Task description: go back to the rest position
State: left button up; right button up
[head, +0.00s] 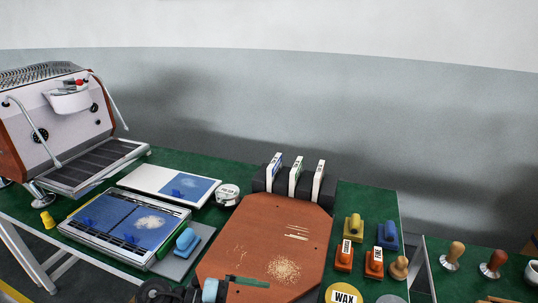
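No gripper fingers can be made out, and no thing is seen held.
A green-topped bench carries an espresso machine (65,125) at left, a blue-lined tray (125,222), a white and blue panel (168,186) and a black block (290,180) with upright cards. Orange stamps (374,262) and tampers (453,254) stand at right.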

pick_arm(q)
jog(key=s+a+f+n+t+y, duration=0.2)
jog(key=a+f+n+t+y, duration=0.25)
jog(key=n+t, duration=0.45)
jog(key=s+a+f+n+t+y, duration=0.35)
jog(key=a+n+t, duration=0.3)
jog(key=n, duration=0.45)
jog(key=s+a+f+n+g+y, duration=0.2)
jog(key=s+f+g, duration=0.1)
jog(key=s+f, duration=0.3)
jog(key=s+a+f+n+g+y, duration=0.1)
jog(key=s+a+f+g+y, duration=0.2)
jog(key=s+f, duration=0.4)
jog(key=s, duration=0.3)
jog(key=shift+s+a+f+n+g+p, duration=0.15)
jog(key=shift+s+a+n+g+p, duration=0.2)
jog(key=shift+s+n, duration=0.05)
